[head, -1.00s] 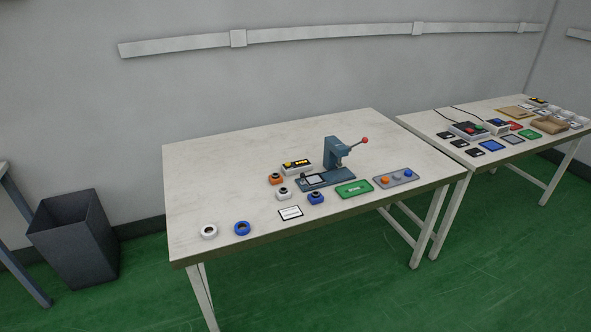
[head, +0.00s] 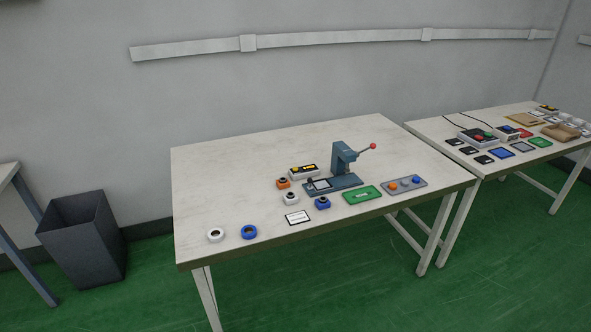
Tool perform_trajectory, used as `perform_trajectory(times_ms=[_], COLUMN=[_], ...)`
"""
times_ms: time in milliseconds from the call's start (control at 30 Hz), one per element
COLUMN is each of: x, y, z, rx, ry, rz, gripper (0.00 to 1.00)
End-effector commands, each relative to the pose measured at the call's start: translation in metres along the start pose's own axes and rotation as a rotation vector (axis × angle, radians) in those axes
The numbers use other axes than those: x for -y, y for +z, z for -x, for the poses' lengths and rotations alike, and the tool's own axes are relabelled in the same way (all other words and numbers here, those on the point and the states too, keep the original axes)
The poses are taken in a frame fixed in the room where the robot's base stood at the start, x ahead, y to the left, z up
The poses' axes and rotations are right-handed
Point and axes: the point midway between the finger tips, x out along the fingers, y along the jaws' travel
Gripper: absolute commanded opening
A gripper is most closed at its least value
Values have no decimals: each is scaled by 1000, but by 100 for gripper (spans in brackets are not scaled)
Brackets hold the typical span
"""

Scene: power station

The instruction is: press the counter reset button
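A small pale box with a dark face and yellow marks (head: 303,171) stands on the near table, left of a blue-grey lever press (head: 342,160). It looks like a counter, but it is too small to make out a reset button for certain. A similar small dark and yellow box (head: 547,107) lies at the far end of the right table. My gripper is not in view.
The near table (head: 225,170) also holds orange, white and blue ring-like parts, a white card (head: 298,218), a green tray (head: 362,195) and a grey tray (head: 404,188). Its left and back areas are clear. The right table (head: 425,127) is crowded. A dark bin (head: 85,245) stands left.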

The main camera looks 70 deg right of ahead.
Motion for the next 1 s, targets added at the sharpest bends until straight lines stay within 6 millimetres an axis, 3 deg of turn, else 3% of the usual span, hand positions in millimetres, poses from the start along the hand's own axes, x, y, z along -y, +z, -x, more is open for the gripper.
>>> perform_trajectory(times_ms=[433,1000], x=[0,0], y=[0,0], z=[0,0], rx=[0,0], ry=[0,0], rz=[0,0], gripper=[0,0])
